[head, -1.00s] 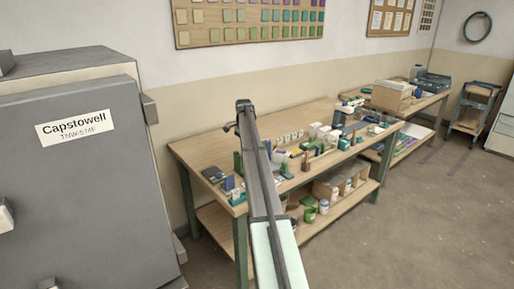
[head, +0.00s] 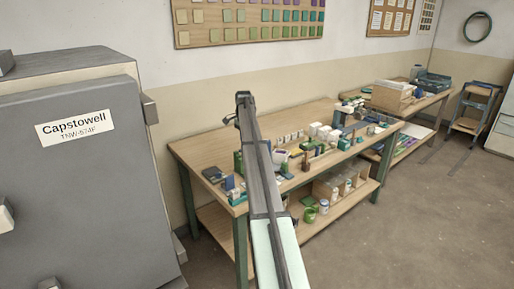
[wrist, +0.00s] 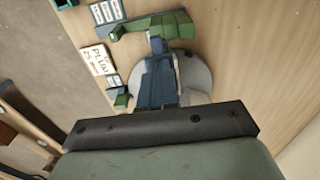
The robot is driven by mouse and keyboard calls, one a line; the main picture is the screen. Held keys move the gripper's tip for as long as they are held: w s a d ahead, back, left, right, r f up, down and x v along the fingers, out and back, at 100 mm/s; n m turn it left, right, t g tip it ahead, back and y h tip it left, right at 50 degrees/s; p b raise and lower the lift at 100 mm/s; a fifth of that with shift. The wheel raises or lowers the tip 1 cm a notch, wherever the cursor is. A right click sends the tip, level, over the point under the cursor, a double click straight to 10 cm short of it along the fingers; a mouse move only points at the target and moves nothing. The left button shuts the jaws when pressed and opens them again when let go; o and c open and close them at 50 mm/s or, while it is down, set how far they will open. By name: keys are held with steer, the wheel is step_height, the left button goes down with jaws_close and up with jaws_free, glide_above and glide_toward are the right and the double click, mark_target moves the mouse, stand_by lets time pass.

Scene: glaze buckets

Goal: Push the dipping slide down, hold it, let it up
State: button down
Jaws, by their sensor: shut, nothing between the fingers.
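My gripper (wrist: 157,45) shows in the wrist view as a pair of blue fingers, shut together and empty, reaching out from a dark crossbar. A green fixture (wrist: 152,25), which looks like the dipping slide, lies just beyond the fingertips. I cannot tell whether they touch it. A round grey shape (wrist: 197,75), perhaps a bucket or base, is partly hidden behind the fingers. In the head view my arm hides my fingertips and much of the fixture's spot. A green upright (head: 238,162) shows just left of the arm on the bench.
A lettered card (wrist: 97,62) and small labelled items (wrist: 106,12) lie beside the fixture. The wooden workbench (head: 205,150) carries several small pots, boxes and tools right of my arm. A large grey cabinet (head: 90,190) stands at the left. Bench top behind the arm is mostly bare.

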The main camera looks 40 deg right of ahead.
steer(key=shift+r, duration=3.45)
steer(key=shift+f, duration=0.1)
